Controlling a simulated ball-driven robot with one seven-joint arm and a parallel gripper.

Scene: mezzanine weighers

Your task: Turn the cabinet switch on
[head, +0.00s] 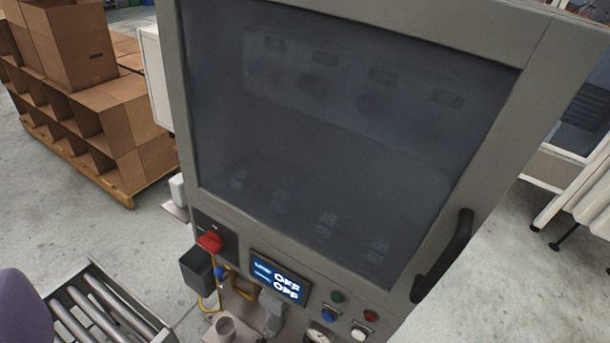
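The grey cabinet (345,268) fills the middle of the head view, with a large dark glass door. A red switch handle (210,242) sits on a dark plate at the cabinet's lower left. The small lit display (279,278) to its right shows two lines that seem to read "OFF". A green button (337,297), a red button (371,315), a blue one (328,315) and a white one (358,334) sit right of the display. My gripper is not in view.
A dark open box (196,272) hangs just below the red switch, with a yellow cable beside it. A black door handle (444,256) sticks out at right. A roller conveyor (105,308) stands at lower left. Stacked cardboard boxes (75,45) stand behind. Bare floor shows left of the cabinet.

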